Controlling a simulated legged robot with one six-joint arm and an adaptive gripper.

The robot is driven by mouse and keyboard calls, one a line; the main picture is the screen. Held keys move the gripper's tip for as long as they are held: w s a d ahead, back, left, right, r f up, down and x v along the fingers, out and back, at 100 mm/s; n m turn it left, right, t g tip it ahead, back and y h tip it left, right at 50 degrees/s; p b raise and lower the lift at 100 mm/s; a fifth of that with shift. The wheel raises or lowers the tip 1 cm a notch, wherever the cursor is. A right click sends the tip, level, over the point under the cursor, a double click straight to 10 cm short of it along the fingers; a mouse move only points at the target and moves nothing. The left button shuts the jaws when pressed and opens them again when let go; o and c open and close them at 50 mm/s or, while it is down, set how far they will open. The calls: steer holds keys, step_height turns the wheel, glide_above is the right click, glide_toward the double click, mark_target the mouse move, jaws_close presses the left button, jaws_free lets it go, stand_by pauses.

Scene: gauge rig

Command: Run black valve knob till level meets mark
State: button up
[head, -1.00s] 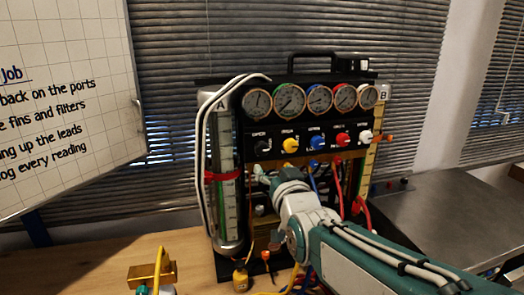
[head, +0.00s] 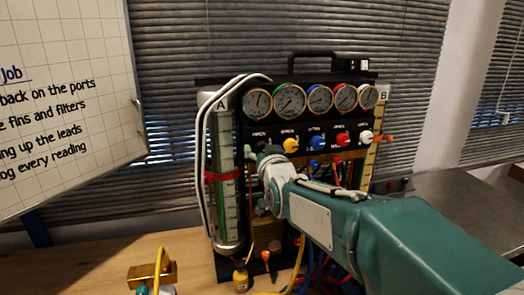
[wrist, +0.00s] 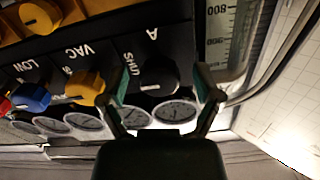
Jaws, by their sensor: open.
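The black valve knob (wrist: 158,76) shows in the wrist view on the dark panel, between the two spread fingers of my gripper (wrist: 160,82). The gripper is open, one finger on each side of the knob; I cannot tell whether either touches it. In the head view my gripper (head: 260,152) is at the left end of the knob row and mostly hides the black knob. The clear sight tube A (head: 225,208) stands left of it, with a red band (head: 222,175) around it and a scale. The liquid level is too small to tell. The tube's scale also shows in the wrist view (wrist: 222,38).
Yellow (head: 290,145), blue (head: 316,141), red (head: 342,139) and white (head: 365,137) knobs sit right of the black one, under a row of round gauges (head: 289,99). White hoses (head: 204,150) run beside tube A. Coloured leads hang below the panel.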

jaws_close()
steer(key=n, duration=0.5)
stand_by(0.4)
jaws_free()
steer(key=shift+s, duration=0.15)
steer(key=v, duration=1.1)
steer(key=shift+s, duration=0.35)
